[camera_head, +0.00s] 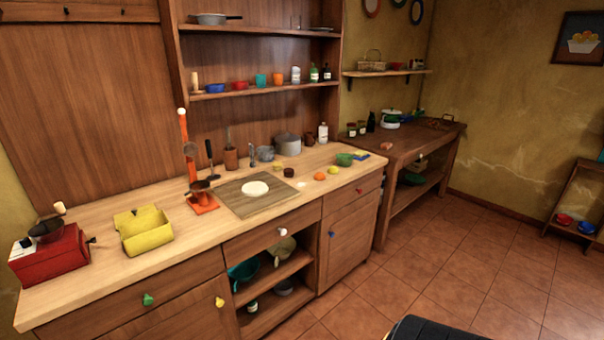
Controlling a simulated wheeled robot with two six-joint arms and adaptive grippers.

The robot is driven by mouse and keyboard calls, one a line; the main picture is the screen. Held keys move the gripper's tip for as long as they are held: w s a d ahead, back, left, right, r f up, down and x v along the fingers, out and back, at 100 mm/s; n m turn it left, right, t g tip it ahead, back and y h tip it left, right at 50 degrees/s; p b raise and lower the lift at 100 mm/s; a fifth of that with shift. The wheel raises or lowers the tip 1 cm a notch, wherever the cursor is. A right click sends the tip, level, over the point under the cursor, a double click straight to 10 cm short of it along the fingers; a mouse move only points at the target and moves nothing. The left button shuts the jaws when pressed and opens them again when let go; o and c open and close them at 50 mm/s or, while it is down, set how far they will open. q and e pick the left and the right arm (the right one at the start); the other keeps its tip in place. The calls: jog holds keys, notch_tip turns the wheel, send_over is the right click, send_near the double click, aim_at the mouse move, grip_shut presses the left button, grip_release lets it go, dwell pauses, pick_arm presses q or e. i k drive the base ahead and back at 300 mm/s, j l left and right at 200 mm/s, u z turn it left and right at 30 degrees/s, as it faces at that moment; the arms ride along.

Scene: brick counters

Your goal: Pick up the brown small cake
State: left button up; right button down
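A small dark brown round thing (289,172) sits on the wooden counter just right of the cutting board. It looks like the brown small cake, but it is too small in the picture to be sure. A pale little piece (301,184) lies in front of it, and an orange round fruit (320,177) is to its right. Neither of my grippers shows in the head view.
The cutting board (237,203) holds a pale flat round of dough (255,188). Left of it stand an orange scale (203,204), an open yellow box (147,240) and a red stove-like box (50,258). A green bowl (344,159) is farther right. Tiled floor (440,265) is open in front.

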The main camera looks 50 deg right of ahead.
aim_at(289, 172)
jog(key=z, duration=1.55)
